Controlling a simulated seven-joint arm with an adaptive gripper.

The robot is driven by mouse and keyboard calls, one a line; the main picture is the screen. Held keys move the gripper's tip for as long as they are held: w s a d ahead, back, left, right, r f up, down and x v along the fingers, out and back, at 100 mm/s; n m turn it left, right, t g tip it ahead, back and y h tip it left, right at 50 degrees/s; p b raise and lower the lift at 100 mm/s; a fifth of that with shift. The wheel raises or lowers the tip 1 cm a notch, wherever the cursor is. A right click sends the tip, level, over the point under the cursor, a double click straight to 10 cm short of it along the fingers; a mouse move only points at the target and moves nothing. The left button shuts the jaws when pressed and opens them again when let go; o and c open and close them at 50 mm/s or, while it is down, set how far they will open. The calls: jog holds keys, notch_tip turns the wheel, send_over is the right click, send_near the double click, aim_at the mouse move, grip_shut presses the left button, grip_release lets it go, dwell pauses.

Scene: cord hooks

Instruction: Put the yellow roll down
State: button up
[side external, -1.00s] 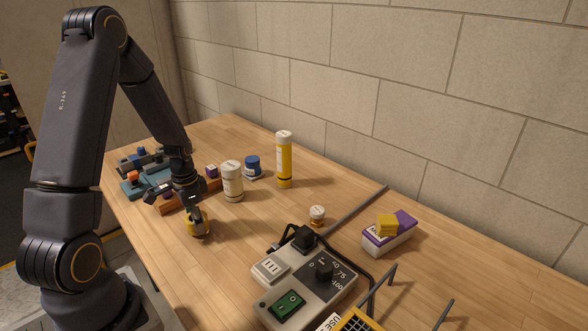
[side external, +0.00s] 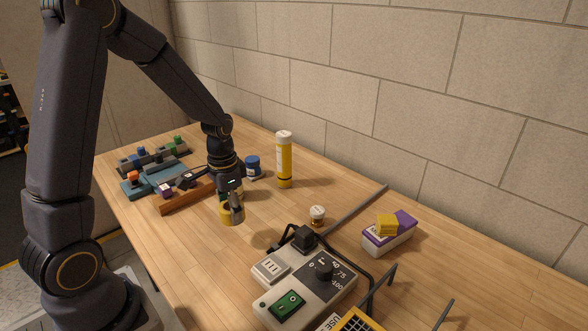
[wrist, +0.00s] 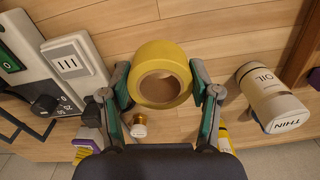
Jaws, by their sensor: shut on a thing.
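The yellow roll (wrist: 162,56) is a ring of tape with a brown inner core. In the wrist view it sits between the two fingers of my gripper (wrist: 162,95), with its hole facing the camera. My gripper is shut on it from both sides. In the side view my gripper (side external: 232,204) points down, and the roll (side external: 226,214) shows partly behind a finger. I cannot tell whether its underside touches the wooden table (side external: 205,245).
A grey control box (side external: 300,262) stands to the front right, with a small white jar (side external: 317,213) behind it. A white oil bottle (wrist: 268,95) is nearby. Table left of the control box is clear.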

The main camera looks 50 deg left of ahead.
jog(key=d, duration=0.2)
jog(key=d+m, duration=0.1)
jog(key=shift+w+f, duration=0.25)
jog(key=shift+f, duration=0.15)
jog(key=f, duration=0.7)
jog(key=shift+d+f, duration=0.2)
jog(key=shift+f, duration=0.05)
jog(key=shift+f, duration=0.15)
jog(key=o, duration=1.2)
jog(key=shift+c, duration=0.2)
notch_tip(320, 180, up, 12)
notch_tip(320, 180, up, 11)
jog(key=n+t, duration=0.1)
jog(key=t, duration=0.2)
send_over(245, 249)
jog(key=s+d, duration=0.4)
jog(key=s, duration=0.2)
jog(key=s+d+r+n+t, duration=0.1)
jog(key=s+d+r+t, duration=0.1)
jog(key=s+r, duration=0.2)
jog(key=s, duration=0.2)
jog(key=shift+s+r+n+t, duration=0.2)
jog(key=shift+s+n+t, duration=0.1)
jog(key=shift+n, duration=0.1)
